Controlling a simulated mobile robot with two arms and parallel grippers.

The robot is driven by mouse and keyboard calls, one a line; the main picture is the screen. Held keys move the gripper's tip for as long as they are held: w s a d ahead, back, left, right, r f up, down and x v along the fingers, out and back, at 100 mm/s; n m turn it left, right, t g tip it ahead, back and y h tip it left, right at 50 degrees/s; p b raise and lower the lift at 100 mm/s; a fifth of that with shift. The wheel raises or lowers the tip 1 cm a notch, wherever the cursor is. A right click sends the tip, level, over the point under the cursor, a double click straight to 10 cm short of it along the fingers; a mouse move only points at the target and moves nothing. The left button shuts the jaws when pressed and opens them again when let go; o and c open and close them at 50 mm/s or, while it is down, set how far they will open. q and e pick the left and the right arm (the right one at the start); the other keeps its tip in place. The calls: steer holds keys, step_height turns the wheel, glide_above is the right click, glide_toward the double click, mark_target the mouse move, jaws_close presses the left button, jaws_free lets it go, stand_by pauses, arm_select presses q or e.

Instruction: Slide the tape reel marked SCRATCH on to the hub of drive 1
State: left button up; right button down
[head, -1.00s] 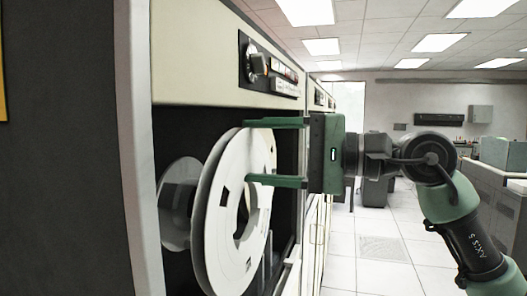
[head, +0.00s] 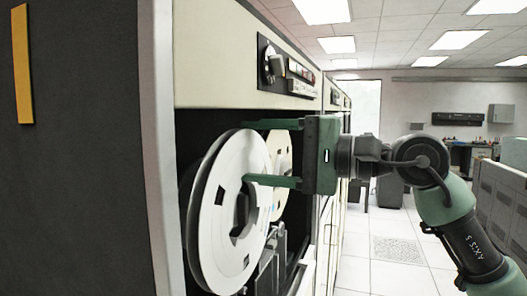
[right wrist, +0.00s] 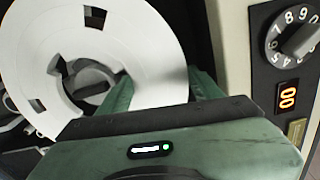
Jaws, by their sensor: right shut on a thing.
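My right gripper (head: 246,152) is shut on the rim of a white tape reel (head: 222,228), one green finger on each side. The reel stands upright in front of the dark recess of the tape drive. It also shows in the right wrist view (right wrist: 150,40), where a dark rounded shape (right wrist: 92,82), perhaps the hub, shows through its centre hole. I cannot tell whether the reel is around the hub or just in front of it. No SCRATCH marking is legible. My left gripper is not in view.
A second, cream reel (head: 282,165) sits further right in the recess, behind my gripper. The drive's panel has a knob (head: 270,64) and lit buttons. The knob also shows in the right wrist view (right wrist: 294,35). A pale cabinet edge (head: 160,150) stands at left. The floor aisle is clear.

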mark_target(248, 152)
steer(key=shift+p+x, duration=0.3)
steer(key=shift+x, duration=1.35)
steer(key=shift+c, duration=1.1)
jaws_free()
steer(key=shift+r, duration=0.15)
steer(key=shift+c, duration=1.3)
steer(key=shift+s+d+b, duration=0.2)
steer(key=shift+d+b, duration=0.25)
steer(key=shift+d, duration=0.15)
steer(key=b+v, duration=0.2)
steer(key=v, duration=0.4)
steer(key=shift+f, duration=0.2)
steer(key=b+v, duration=0.1)
steer(key=v, duration=0.2)
